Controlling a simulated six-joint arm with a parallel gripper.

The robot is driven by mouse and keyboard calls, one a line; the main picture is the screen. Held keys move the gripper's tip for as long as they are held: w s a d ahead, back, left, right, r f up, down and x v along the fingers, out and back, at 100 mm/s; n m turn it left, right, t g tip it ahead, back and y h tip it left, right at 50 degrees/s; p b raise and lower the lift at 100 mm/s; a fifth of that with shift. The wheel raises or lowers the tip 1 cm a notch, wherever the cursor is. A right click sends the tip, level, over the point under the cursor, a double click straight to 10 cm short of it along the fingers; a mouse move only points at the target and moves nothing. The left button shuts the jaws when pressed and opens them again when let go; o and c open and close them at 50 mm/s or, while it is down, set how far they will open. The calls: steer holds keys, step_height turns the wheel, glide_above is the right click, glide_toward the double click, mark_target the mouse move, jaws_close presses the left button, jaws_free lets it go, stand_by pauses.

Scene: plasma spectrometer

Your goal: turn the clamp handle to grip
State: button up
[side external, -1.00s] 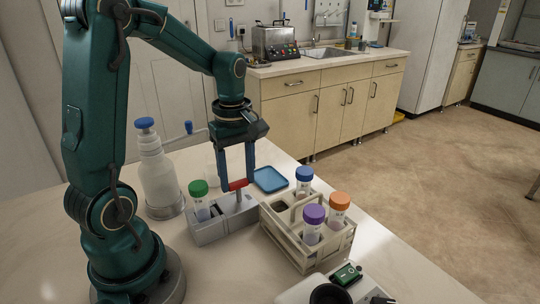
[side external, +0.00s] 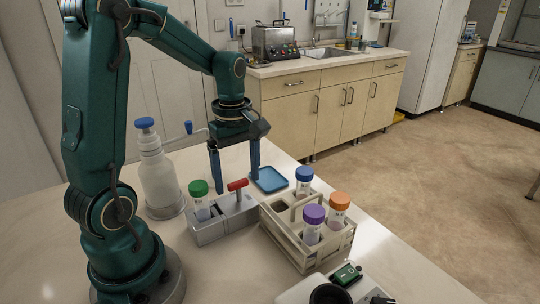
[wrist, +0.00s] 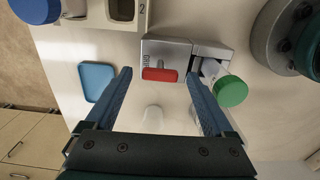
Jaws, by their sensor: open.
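The clamp is a grey block (side external: 222,224) on the bench. Its red handle (side external: 238,184) stands on a short metal post at the right end. In the wrist view the red handle (wrist: 160,74) lies crosswise, beside partly hidden lettering on the block. A green-capped tube (side external: 199,191) stands upright at the block's other end; its green cap (wrist: 230,91) also shows in the wrist view. My gripper (side external: 237,187) is open, with its blue fingers either side of the handle and apart from it. In the wrist view my gripper (wrist: 160,73) shows clear gaps on both sides.
A beige rack (side external: 310,250) with blue-, purple- and orange-capped tubes stands close right of the clamp. A blue tray (side external: 269,179) lies behind. A white wash bottle (side external: 158,172) stands to the left. A device (side external: 335,287) sits at the front edge.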

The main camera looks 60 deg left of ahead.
mark_target(238, 181)
steer(key=shift+r, duration=2.6)
step_height(238, 181, up, 8)
steer(key=shift+d, duration=0.1)
steer(key=s+d+f+m+t, duration=0.2)
steer(key=d+m, duration=0.3)
steer(key=m, duration=0.4)
steer(key=s+d+f+m+t, duration=0.3)
steer(key=s+d+f+m, duration=0.1)
steer(key=m, duration=0.5)
steer(key=shift+s+d+t, duration=0.3)
steer(key=shift+s+d, duration=0.3)
steer(key=shift+d, duration=0.6)
